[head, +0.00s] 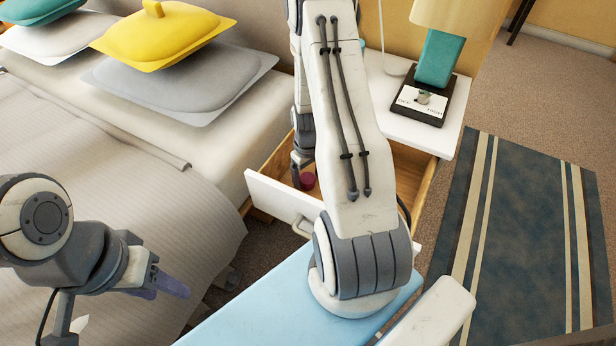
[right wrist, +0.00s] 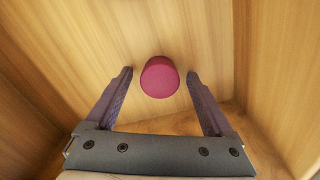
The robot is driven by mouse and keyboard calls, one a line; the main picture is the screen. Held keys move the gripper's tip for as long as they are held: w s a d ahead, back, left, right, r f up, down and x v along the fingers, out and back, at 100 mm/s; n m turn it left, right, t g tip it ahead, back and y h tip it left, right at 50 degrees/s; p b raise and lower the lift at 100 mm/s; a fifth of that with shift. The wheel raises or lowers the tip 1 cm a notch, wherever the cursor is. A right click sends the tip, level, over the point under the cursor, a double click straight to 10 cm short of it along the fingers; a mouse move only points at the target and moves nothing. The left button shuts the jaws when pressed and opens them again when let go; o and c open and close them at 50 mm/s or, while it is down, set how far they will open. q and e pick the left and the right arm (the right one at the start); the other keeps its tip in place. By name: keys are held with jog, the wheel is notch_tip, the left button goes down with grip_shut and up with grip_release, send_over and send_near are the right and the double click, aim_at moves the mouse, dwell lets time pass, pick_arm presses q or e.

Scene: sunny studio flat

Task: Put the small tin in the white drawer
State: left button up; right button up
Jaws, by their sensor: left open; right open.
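The small tin (head: 307,181) is a round magenta piece inside the open white drawer (head: 273,201). In the right wrist view the tin (right wrist: 160,77) lies between the fingertips of my right gripper (right wrist: 160,74), with a gap on both sides. It appears to rest on the drawer's wooden floor (right wrist: 75,45). In the head view my right gripper (head: 299,170) reaches down into the drawer, partly hidden by my arm. My left gripper (head: 168,287) is open and empty over the bed's side at lower left.
The drawer belongs to a white bedside table (head: 432,133) with a lamp (head: 438,60) on a black book-like base (head: 423,110). The bed (head: 110,150) with pillows is at left. A blue striped rug (head: 525,230) lies on the right. A light-blue surface (head: 255,310) is in front.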

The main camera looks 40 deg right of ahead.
aim_at(308, 178)
notch_tip(308, 178, up, 12)
jog(key=p, duration=0.4)
jog(key=a+r+n, duration=0.2)
jog(key=a+r, duration=0.3)
jog(key=a, duration=0.4)
jog(key=a+r+n, duration=0.1)
jog(key=a+r, duration=0.5)
jog(key=a, duration=0.4)
jog(key=s+a+r+n, duration=0.2)
jog(key=s+a, duration=0.3)
jog(key=s, duration=0.3)
jog(key=s+a+r+n+y, duration=0.1)
jog(key=s+a+r+n, duration=0.1)
jog(key=s+a+r, duration=0.3)
jog(key=s+a, duration=0.1)
jog(key=s, duration=0.2)
jog(key=shift+s+a, duration=0.3)
jog(key=shift+s, duration=0.1)
jog(key=shift+r, duration=0.1)
